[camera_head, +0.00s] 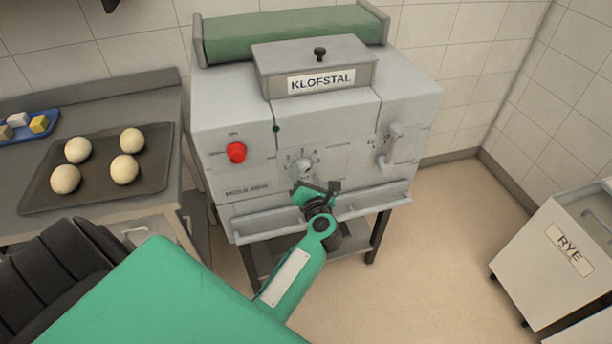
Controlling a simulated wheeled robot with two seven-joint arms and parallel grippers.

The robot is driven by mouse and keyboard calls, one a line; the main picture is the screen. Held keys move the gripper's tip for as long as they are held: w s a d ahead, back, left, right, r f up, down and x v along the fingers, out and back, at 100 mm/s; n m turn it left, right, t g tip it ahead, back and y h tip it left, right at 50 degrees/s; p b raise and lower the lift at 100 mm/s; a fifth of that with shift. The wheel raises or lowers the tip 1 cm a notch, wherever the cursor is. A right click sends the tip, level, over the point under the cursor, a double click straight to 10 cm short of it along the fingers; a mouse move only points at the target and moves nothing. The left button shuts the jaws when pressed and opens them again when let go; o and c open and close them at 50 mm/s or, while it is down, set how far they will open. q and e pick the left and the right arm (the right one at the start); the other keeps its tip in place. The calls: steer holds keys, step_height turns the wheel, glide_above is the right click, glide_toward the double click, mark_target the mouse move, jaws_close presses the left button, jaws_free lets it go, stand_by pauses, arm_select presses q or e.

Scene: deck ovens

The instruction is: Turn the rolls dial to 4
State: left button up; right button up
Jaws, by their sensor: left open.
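The grey machine (230,110) labelled KLOFSTAL stands in front of me. Its dial (304,168) is a small light knob in the middle of the front panel, with marks around its upper side. The marks are too small to read, so I cannot tell where the dial points. My left gripper (317,188) is open, just below the dial at the front of the machine. It covers the panel under the dial. I cannot tell whether the fingers touch the knob. My right gripper is not in view.
A red button (236,152) sits left of the dial and a lever handle (391,146) right. A ledge (374,199) runs below the panel. A dark tray (45,190) with several dough balls lies on the left counter. A RYE bin (545,262) stands right; floor between is clear.

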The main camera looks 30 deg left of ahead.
arm_select(q)
steer(key=b+v, duration=0.1)
steer(key=v, duration=0.6)
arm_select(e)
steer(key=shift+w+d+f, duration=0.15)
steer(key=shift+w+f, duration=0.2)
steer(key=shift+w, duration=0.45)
